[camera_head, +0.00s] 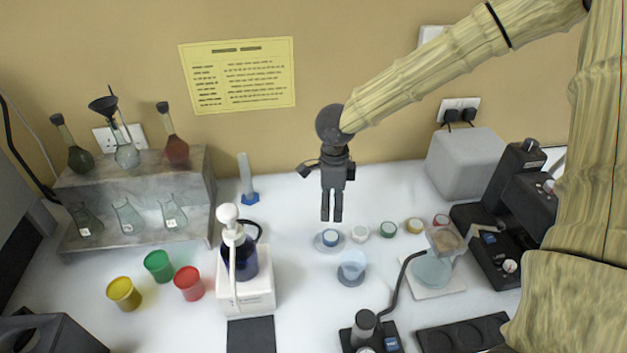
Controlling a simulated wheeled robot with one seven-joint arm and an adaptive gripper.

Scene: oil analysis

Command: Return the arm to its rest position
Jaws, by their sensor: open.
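My gripper (332,214) hangs straight down above the middle of the white bench, in front of the tan wall. Its two dark fingers are parallel with a gap between them, and nothing is held. Below its tips is a small blue-topped pot (330,238) on a round pale dish; there seems to be clear space between them. My arm reaches in from the upper right, its sleeve covering much of the right side.
Several small lidded pots line up rightward, including a green one (388,230). A clear cup (353,263) stands nearer. Flasks stand on a marble shelf (180,203). A microscope-like device (505,215) and grey box (465,160) are right.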

